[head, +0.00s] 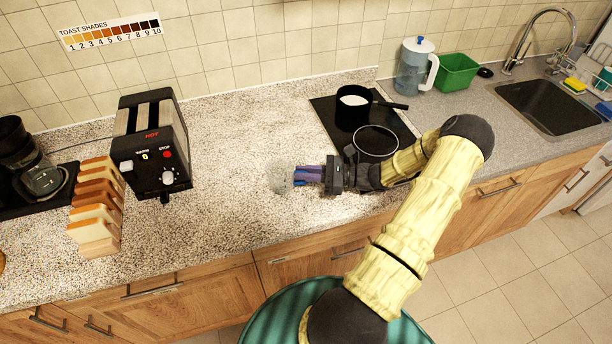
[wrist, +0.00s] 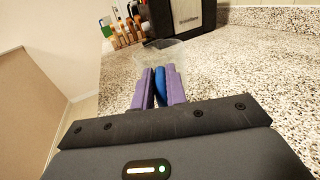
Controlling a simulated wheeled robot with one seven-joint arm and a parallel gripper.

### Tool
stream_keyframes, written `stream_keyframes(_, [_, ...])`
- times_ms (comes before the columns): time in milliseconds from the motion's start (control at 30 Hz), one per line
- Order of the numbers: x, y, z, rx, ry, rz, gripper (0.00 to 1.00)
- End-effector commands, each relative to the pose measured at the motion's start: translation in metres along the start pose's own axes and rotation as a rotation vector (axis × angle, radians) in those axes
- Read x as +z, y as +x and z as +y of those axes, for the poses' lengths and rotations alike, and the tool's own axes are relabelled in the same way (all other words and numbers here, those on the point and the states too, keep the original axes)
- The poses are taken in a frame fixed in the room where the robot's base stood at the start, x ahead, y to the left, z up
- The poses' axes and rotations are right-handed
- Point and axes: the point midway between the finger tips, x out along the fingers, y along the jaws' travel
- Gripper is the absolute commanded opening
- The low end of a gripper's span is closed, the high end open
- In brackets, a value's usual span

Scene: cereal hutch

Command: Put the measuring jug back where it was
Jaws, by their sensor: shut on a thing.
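The measuring jug (head: 281,179) is a clear, see-through vessel over the speckled counter, left of the hob. My gripper (head: 300,176) reaches it from the right, with purple fingers shut on its blue handle. In the wrist view the clear jug (wrist: 172,53) is just beyond the fingertips, and the blue handle (wrist: 160,86) lies between the fingers. The jug is faint against the counter, and I cannot tell whether its base touches the surface.
A black toaster (head: 152,143) and a rack of toast slices (head: 97,208) stand to the left. A hob (head: 324,104) with a saucepan (head: 353,103) is to the right. A lidded pitcher (head: 411,75) and green tub (head: 457,72) stand by the sink.

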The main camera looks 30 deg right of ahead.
Motion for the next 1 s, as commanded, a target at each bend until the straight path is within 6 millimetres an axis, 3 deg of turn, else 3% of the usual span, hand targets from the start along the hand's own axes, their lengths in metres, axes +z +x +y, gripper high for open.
stream_keyframes(167, [-0.018, 0.001, 0.000, 0.001, -0.001, -0.001, 0.00])
stream_keyframes(500, [-0.022, 0.001, 0.000, 0.002, -0.002, 0.000, 0.00])
stream_keyframes(533, [-0.022, 0.001, 0.000, 0.002, -0.002, 0.000, 0.16])
stream_keyframes(633, [-0.021, 0.003, 0.001, 0.007, -0.002, 0.000, 0.35])
stream_keyframes(1000, [-0.019, 0.001, 0.000, 0.003, -0.002, 0.000, 0.36])
